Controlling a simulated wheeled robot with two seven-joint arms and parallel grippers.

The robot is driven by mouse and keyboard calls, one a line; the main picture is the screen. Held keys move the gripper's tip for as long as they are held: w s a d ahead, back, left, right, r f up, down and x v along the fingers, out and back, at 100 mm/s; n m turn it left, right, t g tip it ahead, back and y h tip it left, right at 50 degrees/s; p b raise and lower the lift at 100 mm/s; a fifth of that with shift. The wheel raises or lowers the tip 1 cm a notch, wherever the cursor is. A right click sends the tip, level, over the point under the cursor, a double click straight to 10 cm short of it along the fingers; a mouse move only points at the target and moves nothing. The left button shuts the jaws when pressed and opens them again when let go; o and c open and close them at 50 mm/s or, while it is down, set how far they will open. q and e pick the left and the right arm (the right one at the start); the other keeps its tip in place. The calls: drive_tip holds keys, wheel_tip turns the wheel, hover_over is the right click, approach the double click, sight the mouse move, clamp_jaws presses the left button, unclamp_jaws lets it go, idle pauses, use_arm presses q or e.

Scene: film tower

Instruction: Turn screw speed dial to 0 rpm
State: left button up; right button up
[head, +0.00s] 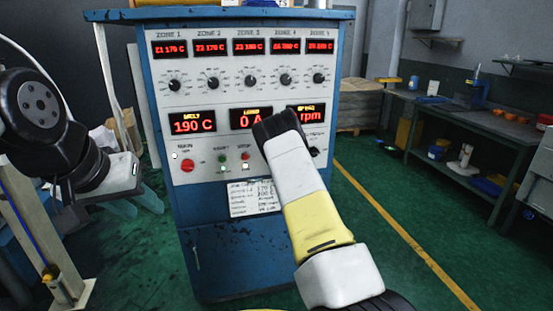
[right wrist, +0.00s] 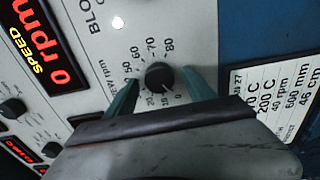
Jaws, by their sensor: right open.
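The screw speed dial (right wrist: 158,76) is a small black round knob with printed numbers around it, in the right wrist view. Its pale mark appears to point to the lower right, near the 0. My right gripper (right wrist: 162,92) is open, with one teal finger on each side of the dial; I cannot tell if they touch it. The speed display (right wrist: 48,42) reads 0 rpm. My left gripper (head: 135,203) is open and empty, at the left, apart from the cabinet.
The blue control cabinet (head: 222,262) fills the centre, with zone knobs, red displays and stop and start buttons. A paper table of settings (head: 251,198) is fixed low on its panel. A workbench (head: 460,162) stands at the right. Green floor between them is clear.

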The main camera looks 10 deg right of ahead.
drive_tip(key=s, duration=0.7)
drive_tip(key=shift+s+d, duration=0.1)
wheel_tip(320, 180, up, 9)
drive_tip(key=s+d+m+g+h, duration=0.3)
drive_tip(key=m, duration=0.5)
drive_tip(key=s+a+r+m+g+y, duration=0.1)
drive_tip(key=s+a+r+m+g, duration=0.3)
drive_tip(key=s+r, duration=0.4)
drive_tip(key=s+a+r+m+g+y, duration=0.1)
drive_tip(key=s+a+m, duration=0.1)
drive_tip(key=s, duration=1)
drive_tip(key=s+a+r+m+g+y, duration=0.1)
drive_tip(key=s+a, duration=0.4)
drive_tip(key=s, duration=0.7)
drive_tip(key=s+a+r+m+g+y, duration=0.1)
drive_tip(key=s+a+r+m+g, duration=0.1)
drive_tip(key=s, duration=1)
drive_tip(key=shift+s+a+r+m+g+y, duration=0.25)
drive_tip(key=shift+a+m+g, duration=0.2)
drive_tip(key=shift+a, duration=0.4)
